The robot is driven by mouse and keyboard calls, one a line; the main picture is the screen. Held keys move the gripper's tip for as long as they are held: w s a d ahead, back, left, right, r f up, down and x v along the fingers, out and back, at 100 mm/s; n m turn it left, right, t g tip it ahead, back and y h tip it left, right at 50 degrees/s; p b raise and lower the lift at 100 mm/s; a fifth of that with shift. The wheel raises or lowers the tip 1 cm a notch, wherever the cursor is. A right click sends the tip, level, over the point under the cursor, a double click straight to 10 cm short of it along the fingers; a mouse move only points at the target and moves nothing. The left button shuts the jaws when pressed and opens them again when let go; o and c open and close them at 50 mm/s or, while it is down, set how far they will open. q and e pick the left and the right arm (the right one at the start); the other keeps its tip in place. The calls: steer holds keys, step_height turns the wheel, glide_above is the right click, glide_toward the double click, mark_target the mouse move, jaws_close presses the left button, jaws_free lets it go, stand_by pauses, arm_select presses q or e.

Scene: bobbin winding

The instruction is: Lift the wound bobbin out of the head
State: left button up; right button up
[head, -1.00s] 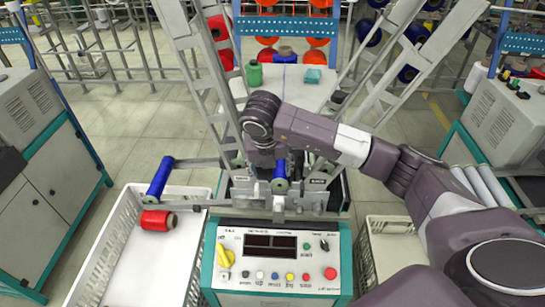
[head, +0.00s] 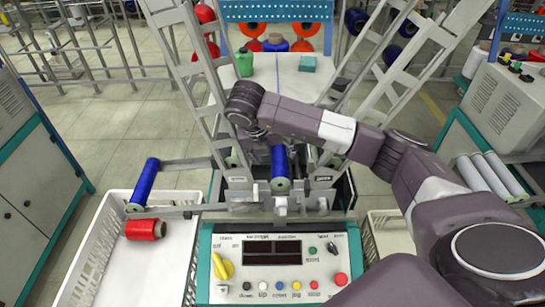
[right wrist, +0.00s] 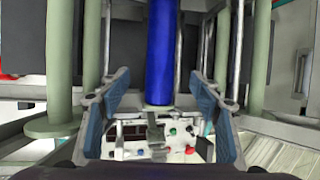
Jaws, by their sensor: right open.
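In the right wrist view the blue bobbin (right wrist: 159,55) runs down the middle, between my spread fingers and apart from both. My right gripper (right wrist: 157,103) is open and empty, with the bobbin's lower end and the panel showing beyond it. My left gripper is not in view.
Another blue bobbin (head: 143,182) sits on a bar at the left. A red bobbin (head: 146,229) lies at the white left crate (head: 84,258). Metal frame uprights (head: 188,75) flank the head. A second crate (head: 378,238) stands at the right.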

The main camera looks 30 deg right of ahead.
mark_target(278, 162)
steer(key=p+x, duration=0.1)
steer(key=x, duration=0.5)
steer(key=shift+d+f, duration=0.1)
steer(key=shift+f, duration=0.1)
steer(key=shift+w+d+f+p, duration=0.15)
steer(key=shift+f+p, duration=0.15)
steer(key=shift+f, duration=0.15)
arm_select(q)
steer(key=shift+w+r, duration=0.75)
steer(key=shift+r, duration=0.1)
arm_select(e)
steer(key=c, duration=1.4)
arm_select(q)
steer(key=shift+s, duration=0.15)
arm_select(e)
steer(key=shift+s+r, duration=0.2)
steer(key=shift+r, duration=0.05)
